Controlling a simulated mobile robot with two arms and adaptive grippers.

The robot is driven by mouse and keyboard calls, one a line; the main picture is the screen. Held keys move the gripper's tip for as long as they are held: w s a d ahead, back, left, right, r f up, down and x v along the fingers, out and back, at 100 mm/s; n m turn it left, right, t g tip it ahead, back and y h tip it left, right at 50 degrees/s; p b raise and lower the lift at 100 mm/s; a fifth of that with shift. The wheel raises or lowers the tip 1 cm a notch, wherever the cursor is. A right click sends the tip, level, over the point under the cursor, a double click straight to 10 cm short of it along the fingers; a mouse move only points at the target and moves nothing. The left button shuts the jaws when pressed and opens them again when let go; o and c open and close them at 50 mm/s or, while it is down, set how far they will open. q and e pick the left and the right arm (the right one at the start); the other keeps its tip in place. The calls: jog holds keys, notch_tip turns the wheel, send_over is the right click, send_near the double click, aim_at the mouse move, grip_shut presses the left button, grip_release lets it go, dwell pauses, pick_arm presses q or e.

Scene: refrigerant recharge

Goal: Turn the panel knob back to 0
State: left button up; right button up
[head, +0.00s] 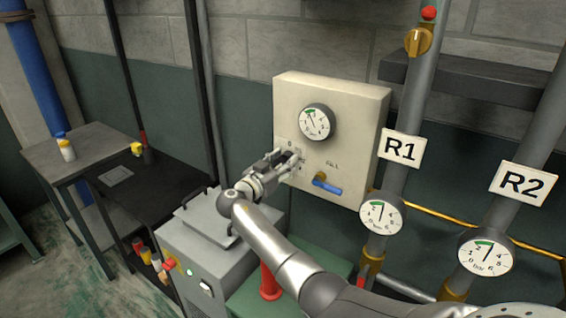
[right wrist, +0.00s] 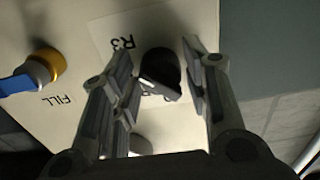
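The cream panel box (head: 352,110) hangs on the wall in the head view, with a round gauge (head: 317,122) at its upper part. My right gripper (head: 290,157) is at the panel's lower left and covers most of the knob there. In the right wrist view the dark panel knob (right wrist: 158,66) stands between the two fingers of my right gripper (right wrist: 160,88). The fingers are open, with a gap visible on both sides of the knob. A pale edge line shows on the knob; its setting is not readable. My left gripper is not in view.
A blue-handled valve (head: 326,184) sits on the panel right of the gripper; the wrist view shows it beside the word FILL (right wrist: 57,100). A grey machine (head: 190,255) stands below left.

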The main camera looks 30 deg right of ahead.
jog(key=c, duration=0.6)
jog(key=shift+o, duration=0.2)
